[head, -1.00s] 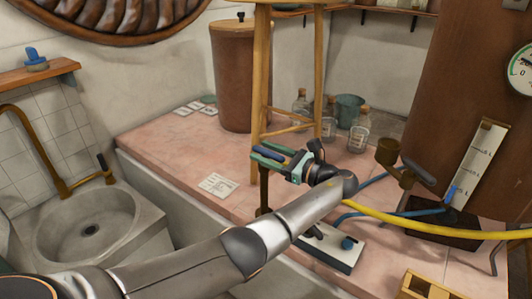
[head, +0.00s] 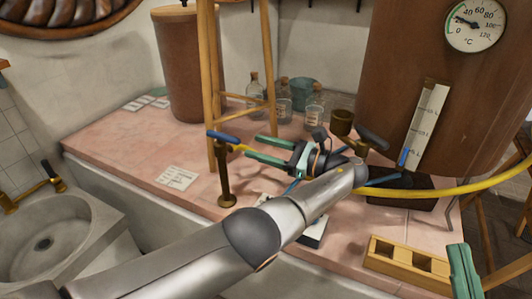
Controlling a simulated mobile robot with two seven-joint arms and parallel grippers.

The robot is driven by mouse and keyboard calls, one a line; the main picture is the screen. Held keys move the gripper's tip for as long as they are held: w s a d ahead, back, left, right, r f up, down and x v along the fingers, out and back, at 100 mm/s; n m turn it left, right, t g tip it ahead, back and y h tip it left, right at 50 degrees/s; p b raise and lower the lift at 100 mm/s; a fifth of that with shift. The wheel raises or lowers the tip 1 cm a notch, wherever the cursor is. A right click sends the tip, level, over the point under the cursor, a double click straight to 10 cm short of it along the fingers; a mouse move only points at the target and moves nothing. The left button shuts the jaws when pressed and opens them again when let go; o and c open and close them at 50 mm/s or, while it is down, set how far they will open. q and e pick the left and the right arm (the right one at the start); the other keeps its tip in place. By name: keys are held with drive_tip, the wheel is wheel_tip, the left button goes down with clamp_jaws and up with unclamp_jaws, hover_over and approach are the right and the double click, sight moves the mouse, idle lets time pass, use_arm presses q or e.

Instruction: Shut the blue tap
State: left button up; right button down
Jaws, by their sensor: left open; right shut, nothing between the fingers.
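The blue tap is a slim brass post (head: 225,183) on the pink counter with a blue lever handle (head: 222,137) across its top. The handle lies nearly level, and a short yellow piece runs on from its right end. My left gripper (head: 252,148) is to the right of the post, at handle height, with its two teal fingers apart and pointing left. The yellow end lies at the fingertips in this view; I cannot tell whether they touch. My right gripper (head: 464,270) shows only as a teal piece at the bottom right.
A wooden stool (head: 208,90) stands close behind the tap. A bronze valve with a dark handle (head: 372,139), a yellow hose (head: 440,192) and a large brown tank (head: 400,75) are at right. A wooden rack (head: 405,266) is in front. A stone sink (head: 85,222) is at left.

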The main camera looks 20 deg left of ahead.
use_arm(q)
drive_tip(key=shift+d+b, duration=0.3)
drive_tip(key=shift+d, duration=0.3)
use_arm(e)
drive_tip(key=shift+s+a+r+n+y, duration=0.15)
drive_tip(key=shift+s+r+n+y, duration=0.65)
drive_tip(key=shift+r+y, duration=0.25)
drive_tip(key=shift+s+a+r+n+y, duration=0.1)
drive_tip(key=shift+s+r+n+y, duration=0.75)
drive_tip(key=shift+y, duration=0.2)
drive_tip(key=shift+h, duration=0.3)
